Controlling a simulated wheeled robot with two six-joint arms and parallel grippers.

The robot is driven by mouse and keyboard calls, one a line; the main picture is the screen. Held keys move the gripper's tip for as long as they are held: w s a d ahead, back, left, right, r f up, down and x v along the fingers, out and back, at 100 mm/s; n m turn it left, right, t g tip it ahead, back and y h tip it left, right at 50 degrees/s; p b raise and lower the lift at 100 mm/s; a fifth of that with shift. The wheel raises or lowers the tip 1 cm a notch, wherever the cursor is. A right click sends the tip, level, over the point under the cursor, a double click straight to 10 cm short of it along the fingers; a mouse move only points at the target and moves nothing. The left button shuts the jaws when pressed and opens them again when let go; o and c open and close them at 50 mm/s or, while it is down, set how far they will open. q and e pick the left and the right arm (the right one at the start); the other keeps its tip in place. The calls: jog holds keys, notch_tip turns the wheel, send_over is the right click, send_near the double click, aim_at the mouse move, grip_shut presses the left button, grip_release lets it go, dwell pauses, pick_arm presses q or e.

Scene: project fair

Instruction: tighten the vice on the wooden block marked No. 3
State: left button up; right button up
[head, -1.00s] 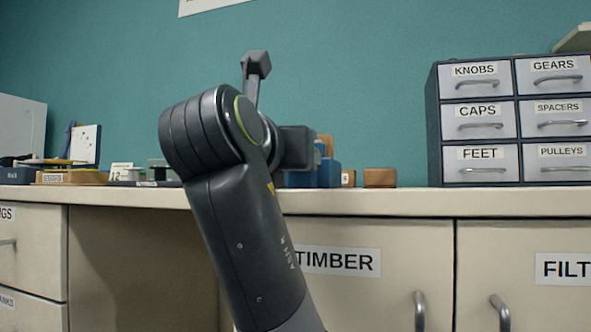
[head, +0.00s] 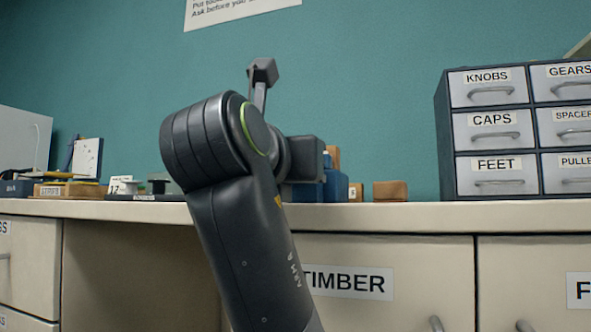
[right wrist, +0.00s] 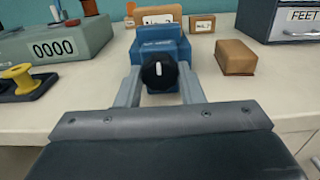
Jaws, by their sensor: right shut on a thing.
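The blue vice (right wrist: 160,48) stands on the bench top in the right wrist view, with a black round knob (right wrist: 158,74) bearing a white mark on its front. The two fingers of my right gripper (right wrist: 159,88) are shut on this knob, one on each side. A wooden block (right wrist: 158,12) rises behind the vice's front jaw; its label is partly hidden and I cannot read its number. I cannot tell whether the jaws touch it. In the head view my right arm covers much of the blue vice (head: 336,187). My left gripper is out of view.
A labelled wooden block (right wrist: 202,24) and a plain brown block (right wrist: 236,57) stand right of the vice. A drawer cabinet (head: 490,135) is farther right. The bench's front edge is clear.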

jog(key=m+p, duration=0.1)
jog(key=m, duration=0.2)
jog(key=shift+r+m+p, duration=0.1)
jog(key=shift+m+p, duration=0.5)
jog(key=shift+m, duration=0.5)
jog(key=shift+m, duration=0.3)
jog(key=o, duration=0.9)
jog(key=shift+o, duration=0.4)
